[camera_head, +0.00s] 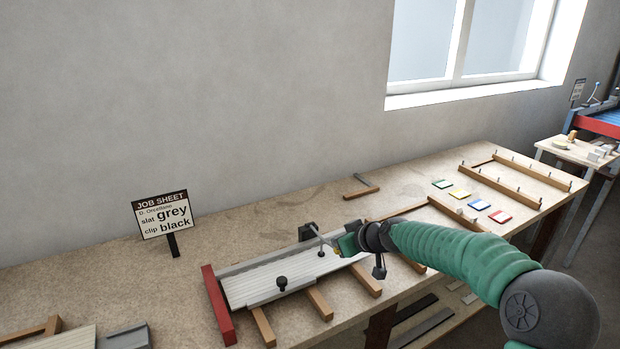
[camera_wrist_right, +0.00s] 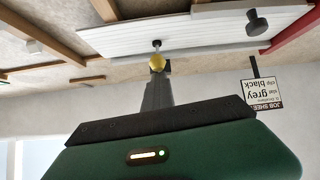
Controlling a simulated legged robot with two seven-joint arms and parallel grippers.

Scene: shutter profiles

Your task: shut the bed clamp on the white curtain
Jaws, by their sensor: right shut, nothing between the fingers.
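The white curtain (camera_head: 275,277) lies flat on the bed across the bench and shows in the right wrist view (camera_wrist_right: 200,34). A dark block with a thin metal lever (camera_head: 318,234), seemingly the bed clamp, stands at the curtain's back edge. A yellow knob (camera_wrist_right: 157,63) shows right at the tip of my right gripper (camera_wrist_right: 157,75). My right gripper (camera_head: 342,246) is shut and empty, above the curtain's right part; I cannot tell whether it touches the knob. It partly hides the clamp, so whether the clamp is shut is unclear. My left gripper is out of view.
A black knob (camera_head: 281,284) stands on the curtain. A red end bar (camera_head: 218,305) borders the bed on the left, with wooden bars (camera_head: 319,304) below. A job sheet (camera_head: 163,214) stands behind. Coloured tiles (camera_head: 460,194) and a pegged wooden rack (camera_head: 505,184) lie at right.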

